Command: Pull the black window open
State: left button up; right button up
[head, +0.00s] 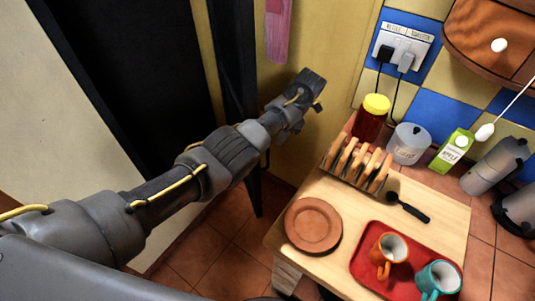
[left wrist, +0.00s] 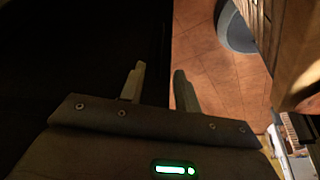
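The black window (head: 130,65) stands on the left of the head view as a tall dark panel in a dark frame. A narrow black upright (head: 236,60) stands at its right side. My left gripper (head: 312,92) reaches past this upright, in front of the yellow wall. In the left wrist view the two fingers of my left gripper (left wrist: 159,78) are apart with nothing visibly held. A dark surface (left wrist: 70,60) fills the left there, its edge running between the fingers in the picture; I cannot tell whether they touch it. My right gripper is not in view.
Tiled floor (head: 235,245) lies open between window and counter.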

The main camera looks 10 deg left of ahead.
aim_at(267, 153)
pick_arm(q)
jog(key=p+x, duration=0.1)
jog(key=x, duration=0.9)
jog(key=shift+a+f, duration=0.2)
jog(key=shift+f, duration=0.05)
grip_shut()
